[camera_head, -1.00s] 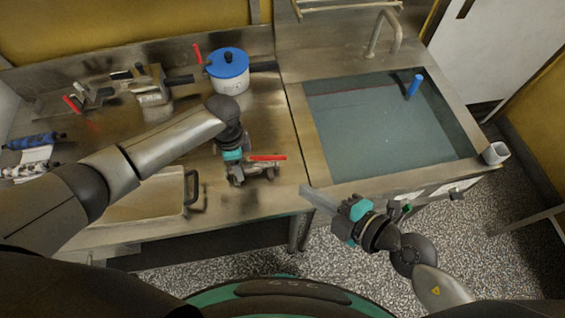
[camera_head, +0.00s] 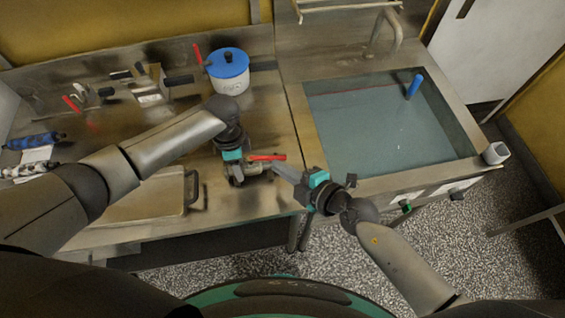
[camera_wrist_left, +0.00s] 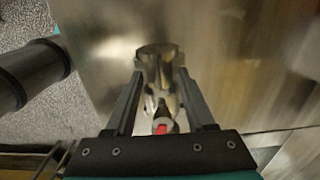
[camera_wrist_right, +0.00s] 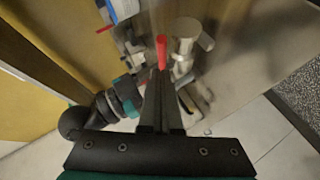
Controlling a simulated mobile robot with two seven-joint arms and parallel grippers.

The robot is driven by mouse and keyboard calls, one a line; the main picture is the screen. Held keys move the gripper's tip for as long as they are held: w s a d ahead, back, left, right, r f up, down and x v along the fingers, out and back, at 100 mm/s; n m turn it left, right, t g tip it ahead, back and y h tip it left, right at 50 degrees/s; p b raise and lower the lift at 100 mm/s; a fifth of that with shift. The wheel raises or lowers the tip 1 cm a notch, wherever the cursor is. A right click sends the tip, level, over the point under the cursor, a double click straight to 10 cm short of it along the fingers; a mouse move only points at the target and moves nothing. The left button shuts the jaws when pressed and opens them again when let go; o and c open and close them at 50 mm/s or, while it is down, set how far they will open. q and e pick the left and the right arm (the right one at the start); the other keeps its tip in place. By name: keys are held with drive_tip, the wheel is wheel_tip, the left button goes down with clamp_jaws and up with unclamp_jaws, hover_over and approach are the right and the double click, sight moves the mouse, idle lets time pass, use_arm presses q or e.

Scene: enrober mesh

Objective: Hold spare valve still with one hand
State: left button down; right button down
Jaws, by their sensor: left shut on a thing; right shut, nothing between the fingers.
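The spare valve (camera_head: 251,174), a metal body with a red lever (camera_head: 266,157), is on the steel counter near its front edge. My left gripper (camera_head: 236,165) comes down over it from the left and is shut on its body. In the left wrist view the valve (camera_wrist_left: 160,75) shows between the two fingers. My right gripper (camera_head: 285,172) is shut and empty, its fingertips close to the free end of the lever. In the right wrist view the closed fingertips (camera_wrist_right: 160,78) appear just below the red lever (camera_wrist_right: 162,50); whether they touch it I cannot tell.
A pot with a blue lid (camera_head: 229,73) stands behind the valve. More metal fittings (camera_head: 150,86) lie at the back left. A tray with a handle (camera_head: 150,199) is at the front. A water-filled sink (camera_head: 390,130) is on the right, with a white cup (camera_head: 496,153) at its corner.

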sight(286, 158)
drive_tip(key=shift+w+f, duration=0.5)
drive_tip(key=shift+w, duration=0.25)
drive_tip(key=shift+w+d, duration=0.25)
drive_tip(key=shift+w, duration=0.9)
drive_tip(key=shift+s, duration=0.15)
